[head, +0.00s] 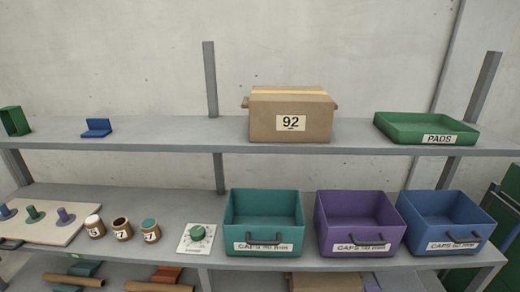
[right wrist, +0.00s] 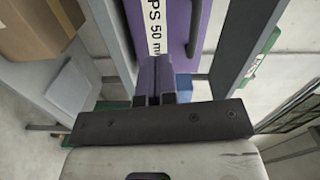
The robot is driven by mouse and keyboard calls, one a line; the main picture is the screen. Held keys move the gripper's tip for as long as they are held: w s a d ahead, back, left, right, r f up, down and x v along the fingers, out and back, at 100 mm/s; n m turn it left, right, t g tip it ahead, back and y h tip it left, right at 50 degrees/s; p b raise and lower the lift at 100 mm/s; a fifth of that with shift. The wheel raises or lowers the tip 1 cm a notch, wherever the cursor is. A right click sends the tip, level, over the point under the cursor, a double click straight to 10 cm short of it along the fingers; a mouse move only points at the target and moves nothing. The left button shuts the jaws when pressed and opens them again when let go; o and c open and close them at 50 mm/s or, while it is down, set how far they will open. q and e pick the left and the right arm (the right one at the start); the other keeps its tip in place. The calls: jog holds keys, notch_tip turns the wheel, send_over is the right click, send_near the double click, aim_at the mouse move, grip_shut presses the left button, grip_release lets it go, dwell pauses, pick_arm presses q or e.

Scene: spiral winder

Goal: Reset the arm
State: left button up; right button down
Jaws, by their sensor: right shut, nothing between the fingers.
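My right gripper (right wrist: 158,82) shows in the right wrist view. Its two fingers are together and hold nothing. They point toward the front of the purple bin (right wrist: 178,27), whose label and handle run up the picture there. I cannot tell whether the fingertips touch the bin. In the head view the purple bin (head: 358,207) stands on the middle shelf between the teal bin (head: 262,206) and the blue bin (head: 442,208). I cannot make out either gripper clearly in the head view, and my left gripper is not in view.
The upper shelf (head: 190,132) carries a cardboard box (head: 291,103) marked 92 and a green tray (head: 425,127). Shelf posts rise nearby.

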jog(key=s+a+n+g+y, duration=0.2)
jog(key=s+a+n+g, duration=0.7)
jog(key=n, duration=0.8)
jog(key=s+a+f+n+g+p, duration=0.1)
jog(key=s+a+f+g, duration=0.1)
jog(key=s, duration=0.7)
jog(key=s+a+f+n+g, duration=0.1)
jog(key=s+f, duration=0.2)
jog(key=s, duration=0.5)
jog(key=s+a+f+n+g+p, duration=0.1)
jog(key=s+a+f+g, duration=0.1)
jog(key=s, duration=0.7)
notch_tip(320, 180, up, 37)
jog(key=p, duration=3.7)
jog(key=shift+s+r+p, duration=0.2)
jog(key=shift+s+p, duration=0.15)
